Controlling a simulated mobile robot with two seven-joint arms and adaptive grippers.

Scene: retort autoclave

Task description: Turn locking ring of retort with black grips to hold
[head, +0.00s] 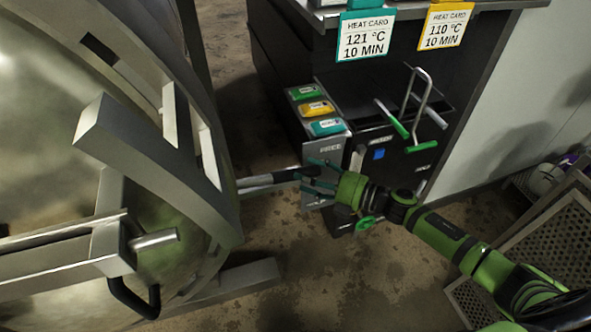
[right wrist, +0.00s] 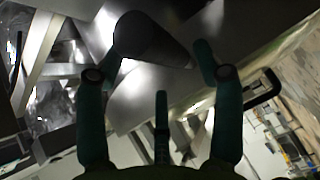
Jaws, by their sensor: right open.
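The retort (head: 60,120) fills the left of the head view, a large metal vessel with a grey locking ring (head: 150,150) around its front. A metal bar reaches right from the ring and ends in a black grip (head: 285,176). My right gripper (head: 312,178) is open at the end of this grip, with its teal fingers around or just beside it. In the right wrist view the dark round grip (right wrist: 150,42) lies ahead, between the open fingers (right wrist: 155,62); contact cannot be told. My left gripper is not in view.
A black looped handle (head: 138,298) hangs at the ring's lower part. A perforated metal crate (head: 545,235) is at right. Bare floor shows below my arm.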

